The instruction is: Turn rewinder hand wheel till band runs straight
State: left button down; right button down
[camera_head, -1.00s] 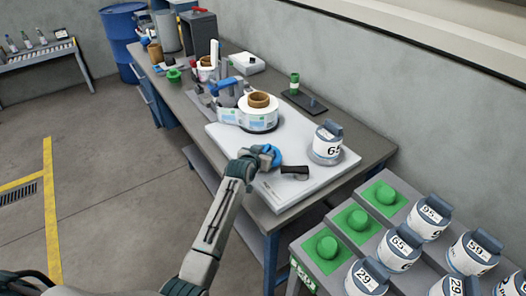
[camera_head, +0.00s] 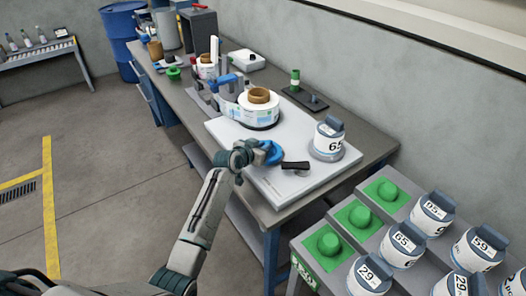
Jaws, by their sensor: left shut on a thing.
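The rewinder stands on a white base plate (camera_head: 222,128) on the workbench. A white label reel with a brown core (camera_head: 259,97) sits on it. A pale band with printed labels (camera_head: 230,108) runs at the reel's left side; whether it runs straight is too small to tell. The blue hand wheel (camera_head: 271,153) is at the plate's front edge. My left gripper (camera_head: 261,153) is shut on the hand wheel from the left; its fingers are hard to make out. My right gripper is not in view.
A black handle (camera_head: 295,166) lies just right of the wheel. A numbered grey-white canister (camera_head: 328,139) stands on the plate. A rack with green pads (camera_head: 324,242) and several numbered canisters is at the lower right. The floor on the left is clear.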

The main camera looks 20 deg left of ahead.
pick_arm(q)
jog(key=shift+m+h+b, duration=0.3)
jog(key=shift+m+h, duration=0.1)
jog(key=shift+h, duration=0.1)
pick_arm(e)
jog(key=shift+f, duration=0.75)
pick_arm(q)
jog(key=c, duration=1.4)
grip_release()
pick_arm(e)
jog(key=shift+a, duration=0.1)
pick_arm(q)
jog(key=shift+o, duration=0.2)
